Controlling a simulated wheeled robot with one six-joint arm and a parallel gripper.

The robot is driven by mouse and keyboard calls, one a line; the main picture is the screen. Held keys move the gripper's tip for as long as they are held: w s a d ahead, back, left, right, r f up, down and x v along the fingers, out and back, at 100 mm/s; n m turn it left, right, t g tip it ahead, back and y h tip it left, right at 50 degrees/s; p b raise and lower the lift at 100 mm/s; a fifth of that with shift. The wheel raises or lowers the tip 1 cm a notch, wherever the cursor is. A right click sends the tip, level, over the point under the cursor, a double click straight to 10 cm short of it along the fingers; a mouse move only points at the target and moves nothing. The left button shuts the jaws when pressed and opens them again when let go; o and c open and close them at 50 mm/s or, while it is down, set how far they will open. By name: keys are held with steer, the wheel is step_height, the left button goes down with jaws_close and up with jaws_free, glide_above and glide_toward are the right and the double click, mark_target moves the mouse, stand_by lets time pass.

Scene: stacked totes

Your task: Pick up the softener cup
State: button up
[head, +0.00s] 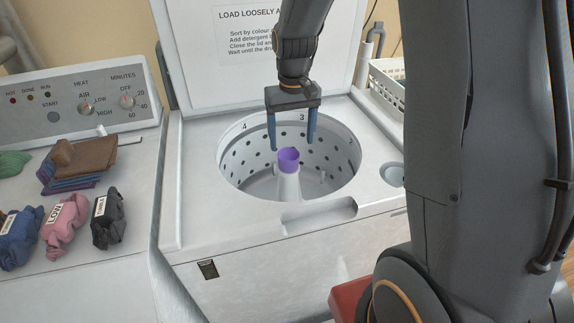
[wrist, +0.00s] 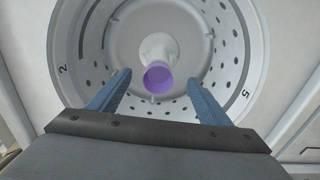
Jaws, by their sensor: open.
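The purple softener cup (head: 288,158) sits upright on top of the white agitator post (head: 288,186) in the washer drum (head: 340,170). In the wrist view the cup (wrist: 158,79) shows between and beyond the fingers, in front of the pale post top (wrist: 157,47). My gripper (head: 292,146) is open and empty, its two blue fingers pointing down into the drum mouth above the cup. In the wrist view my gripper (wrist: 160,88) has its fingers spread to either side of the cup, with clear gaps. No contact with the cup shows.
The drum's perforated wall and rim surround my fingers. The open lid (head: 270,60) stands behind. A control panel (head: 85,100) and several labelled cloth bundles (head: 65,222) are at the left. A white basket (head: 388,88) is at the back right. A small round cup-like opening (head: 393,175) lies right of the drum.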

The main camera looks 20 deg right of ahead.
mark_target(288, 155)
steer(key=shift+w+f+p, duration=0.35)
steer(key=shift+w+f, duration=0.15)
steer(key=shift+f, duration=1)
steer(key=shift+w+f+p, duration=0.4)
steer(key=shift+w+f, duration=0.15)
steer(key=shift+f, duration=1)
steer(key=shift+w+f+p, duration=0.35)
steer(key=shift+w+f, duration=0.15)
steer(key=shift+f, duration=1)
steer(key=c, duration=1.1)
steer(key=shift+r, duration=0.1)
